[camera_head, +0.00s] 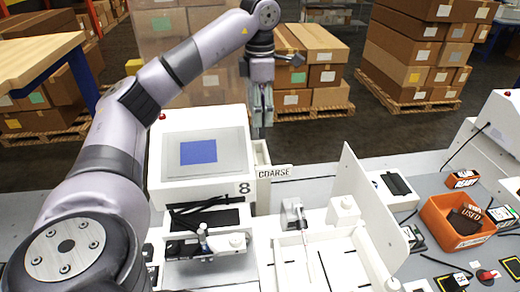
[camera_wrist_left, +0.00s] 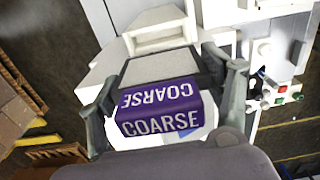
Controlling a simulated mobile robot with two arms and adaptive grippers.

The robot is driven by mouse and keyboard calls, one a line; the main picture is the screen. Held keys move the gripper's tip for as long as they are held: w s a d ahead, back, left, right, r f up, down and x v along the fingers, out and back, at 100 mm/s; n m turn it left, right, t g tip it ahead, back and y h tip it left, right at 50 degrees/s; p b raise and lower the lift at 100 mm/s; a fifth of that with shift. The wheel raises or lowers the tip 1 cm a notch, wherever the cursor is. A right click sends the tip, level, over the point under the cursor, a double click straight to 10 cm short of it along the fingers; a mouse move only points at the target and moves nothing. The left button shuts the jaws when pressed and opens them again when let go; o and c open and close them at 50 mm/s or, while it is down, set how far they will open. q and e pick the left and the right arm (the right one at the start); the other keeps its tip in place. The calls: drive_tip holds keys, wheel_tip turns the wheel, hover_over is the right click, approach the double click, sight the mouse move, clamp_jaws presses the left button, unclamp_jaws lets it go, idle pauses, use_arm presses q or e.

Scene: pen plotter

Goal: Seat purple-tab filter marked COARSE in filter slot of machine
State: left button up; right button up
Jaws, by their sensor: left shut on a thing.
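My left gripper (camera_head: 262,105) hangs pointing down behind and above the back right of the white machine (camera_head: 243,160) with the blue screen. In the left wrist view the gripper (camera_wrist_left: 165,95) is shut on the filter (camera_wrist_left: 160,112), whose purple tab reads COARSE. A grey body shows beyond the tab, between the fingers. The purple tab cannot be made out in the head view. The filter slot itself cannot be clearly made out. My right gripper is not in view.
An orange bin (camera_head: 437,212) marked USED, holding dark items, stands at right, near a box marked READY (camera_head: 464,180). A white upright panel (camera_head: 350,185) rises right of the machine. Cardboard stacks (camera_head: 420,55) stand on the floor behind. The air around the gripper looks clear.

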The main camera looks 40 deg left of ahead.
use_arm(q)
drive_tip(key=f, duration=0.4)
drive_tip(key=shift+w+a+f, duration=0.2)
drive_tip(key=shift+a+f, duration=0.1)
drive_tip(key=shift+f, duration=0.05)
wheel_tip(320, 180, down, 7)
drive_tip(key=shift+d+f+p, duration=0.1)
drive_tip(key=shift+f+p, duration=0.05)
drive_tip(key=shift+p, duration=1.05)
drive_tip(key=shift+f, duration=0.3)
drive_tip(key=shift+s, duration=0.1)
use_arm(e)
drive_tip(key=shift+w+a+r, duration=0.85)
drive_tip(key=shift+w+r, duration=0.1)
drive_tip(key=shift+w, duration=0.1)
use_arm(q)
drive_tip(key=shift+f, duration=0.15)
drive_tip(key=o, duration=1.3)
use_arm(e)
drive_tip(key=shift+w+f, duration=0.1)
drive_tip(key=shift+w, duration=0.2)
